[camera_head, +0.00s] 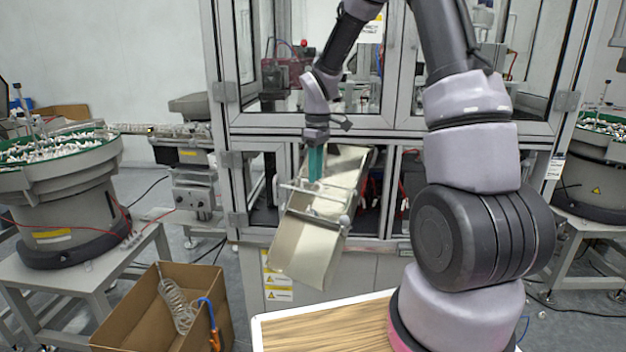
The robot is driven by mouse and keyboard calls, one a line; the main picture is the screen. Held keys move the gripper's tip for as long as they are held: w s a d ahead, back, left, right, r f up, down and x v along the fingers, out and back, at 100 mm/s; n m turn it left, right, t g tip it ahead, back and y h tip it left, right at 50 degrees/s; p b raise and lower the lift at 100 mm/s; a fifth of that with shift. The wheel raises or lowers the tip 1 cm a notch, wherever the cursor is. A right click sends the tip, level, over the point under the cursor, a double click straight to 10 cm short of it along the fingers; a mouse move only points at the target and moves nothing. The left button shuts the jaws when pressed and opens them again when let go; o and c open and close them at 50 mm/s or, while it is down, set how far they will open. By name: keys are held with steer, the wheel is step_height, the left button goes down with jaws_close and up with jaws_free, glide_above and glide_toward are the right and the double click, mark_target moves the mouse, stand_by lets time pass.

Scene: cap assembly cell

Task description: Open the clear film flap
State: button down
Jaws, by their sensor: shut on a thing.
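A pale metal chute (305,252) slopes down toward me out of the machine's lower opening. A thin light bar frame crosses the chute about halfway along. The clear film flap (327,207) seems to hang at this frame, but it is see-through and its edges are hard to make out. My gripper (316,178), with teal fingers, comes down from above at the frame. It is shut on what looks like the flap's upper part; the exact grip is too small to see.
The glazed machine cabinet (285,128) stands behind the chute. A cardboard box (125,325) with a coil and a blue hose sits at lower left. Bowl feeders stand at left (70,205) and right (592,185). A wood-topped surface (320,330) is in front.

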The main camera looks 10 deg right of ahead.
steer(key=shift+w+d+r, duration=0.3)
steer(key=shift+w+d, duration=0.25)
steer(key=shift+d, duration=0.1)
steer(key=shift+w+d+r, duration=0.3)
steer(key=shift+w+d, duration=0.2)
steer(key=shift+d, duration=0.1)
stand_by(0.3)
steer(key=c, duration=0.8)
jaws_free()
steer(key=shift+w+d+f, duration=0.1)
steer(key=shift+w+f, duration=0.05)
steer(key=shift+w, duration=0.05)
steer(key=shift+s, duration=0.1)
steer(key=shift+c, duration=0.6)
steer(key=shift+c, duration=0.2)
